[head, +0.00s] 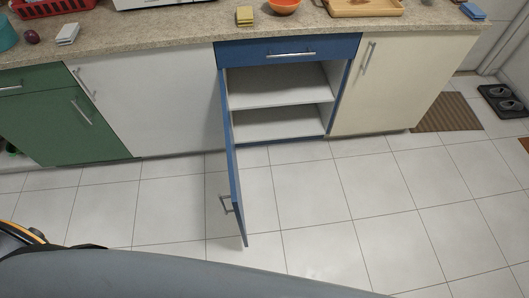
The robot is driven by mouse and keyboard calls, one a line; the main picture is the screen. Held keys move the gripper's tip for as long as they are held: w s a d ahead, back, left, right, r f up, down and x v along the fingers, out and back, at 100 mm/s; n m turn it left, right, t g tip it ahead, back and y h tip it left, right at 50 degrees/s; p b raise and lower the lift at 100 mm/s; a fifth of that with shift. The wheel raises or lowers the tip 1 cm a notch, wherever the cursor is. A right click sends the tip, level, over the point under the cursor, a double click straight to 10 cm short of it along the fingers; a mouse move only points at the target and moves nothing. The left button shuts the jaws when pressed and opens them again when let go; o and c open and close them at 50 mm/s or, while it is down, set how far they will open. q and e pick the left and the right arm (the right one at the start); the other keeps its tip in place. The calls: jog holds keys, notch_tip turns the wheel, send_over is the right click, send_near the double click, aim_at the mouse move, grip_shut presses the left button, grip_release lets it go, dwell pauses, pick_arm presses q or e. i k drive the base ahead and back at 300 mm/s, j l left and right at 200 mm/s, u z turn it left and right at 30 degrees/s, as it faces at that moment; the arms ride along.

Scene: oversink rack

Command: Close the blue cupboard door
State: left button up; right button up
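The blue cupboard door (234,172) stands wide open, hinged on the left side of the blue cupboard and sticking out towards me over the floor. Its metal bar handle (226,204) is on the left-facing outer side, near the free edge. The cupboard interior (280,87) shows white shelves with nothing on them. A blue drawer front (288,49) above the opening is shut. Neither gripper shows in the head view.
White floor tiles (310,195) are clear around the door. A white cupboard (150,100) and green cupboard (75,122) stand left, a cream one (385,85) right. The worktop (180,27) carries an orange bowl (284,6) and a wooden tray (365,8). A brown mat (446,112) lies right.

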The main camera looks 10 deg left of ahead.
aim_at(236, 196)
jog(key=j+u, duration=0.15)
jog(key=j, duration=1.05)
jog(key=k, duration=0.3)
